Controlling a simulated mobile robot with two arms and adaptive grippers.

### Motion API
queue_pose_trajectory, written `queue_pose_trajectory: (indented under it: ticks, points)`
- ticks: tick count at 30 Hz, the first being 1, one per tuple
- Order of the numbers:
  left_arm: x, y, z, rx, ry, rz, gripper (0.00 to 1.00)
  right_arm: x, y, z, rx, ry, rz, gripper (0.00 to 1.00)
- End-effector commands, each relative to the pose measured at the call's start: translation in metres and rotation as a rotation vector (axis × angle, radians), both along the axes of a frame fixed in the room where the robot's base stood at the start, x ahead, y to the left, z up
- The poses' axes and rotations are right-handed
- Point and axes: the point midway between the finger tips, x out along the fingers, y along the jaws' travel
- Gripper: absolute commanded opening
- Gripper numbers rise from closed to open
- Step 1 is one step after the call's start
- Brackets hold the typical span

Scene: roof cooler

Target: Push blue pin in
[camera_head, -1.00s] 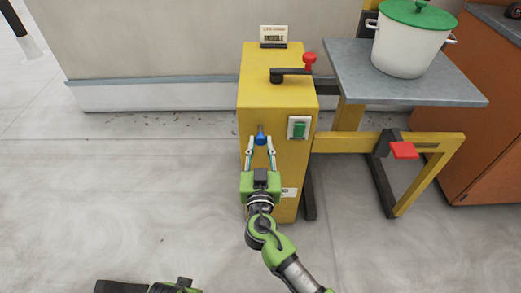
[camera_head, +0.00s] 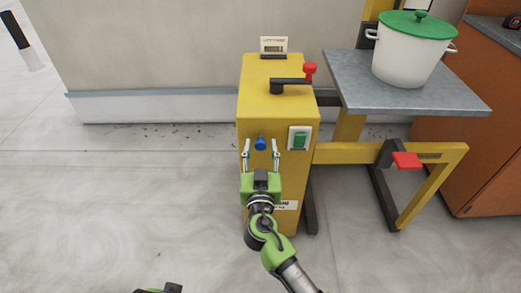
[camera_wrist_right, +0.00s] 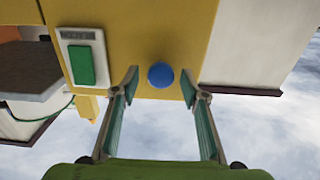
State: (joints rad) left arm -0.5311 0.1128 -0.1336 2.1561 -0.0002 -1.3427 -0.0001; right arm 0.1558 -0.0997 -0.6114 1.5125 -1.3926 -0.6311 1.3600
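The blue pin (camera_head: 260,143) is a round knob on the front face of the yellow cabinet (camera_head: 280,90). It also shows in the right wrist view (camera_wrist_right: 160,75), between the fingertips and beyond them. My right gripper (camera_head: 260,153) is open, with its fingers spread on either side of the pin, just below it in the head view. I cannot tell whether the fingertips touch the cabinet. No finger is closed on the pin.
A green switch (camera_head: 300,138) sits right of the pin on the cabinet. A black lever with a red knob (camera_head: 310,70) is on top. A grey platform (camera_head: 400,90) at the right bears a white pot with a green lid (camera_head: 410,50). A red pedal (camera_head: 406,160) is below.

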Motion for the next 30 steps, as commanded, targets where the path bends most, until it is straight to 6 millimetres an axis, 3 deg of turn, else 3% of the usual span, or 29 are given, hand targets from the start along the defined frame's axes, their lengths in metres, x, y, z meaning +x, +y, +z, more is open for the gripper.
queue_pose_trajectory:
  ticks: [10, 22, 30]
  points:
    - [-0.001, 0.0, -0.001, 0.001, 0.002, -0.001, 0.44, -0.012, 0.001, -0.002, 0.0, 0.003, 0.002, 0.41]
    - [0.0, 0.0, 0.0, 0.0, 0.001, 0.0, 0.44, -0.092, 0.001, -0.002, 0.0, 0.004, 0.002, 0.41]
    - [0.0, 0.0, 0.0, 0.0, 0.001, 0.0, 0.44, -0.119, 0.001, -0.001, 0.0, 0.001, 0.001, 0.41]
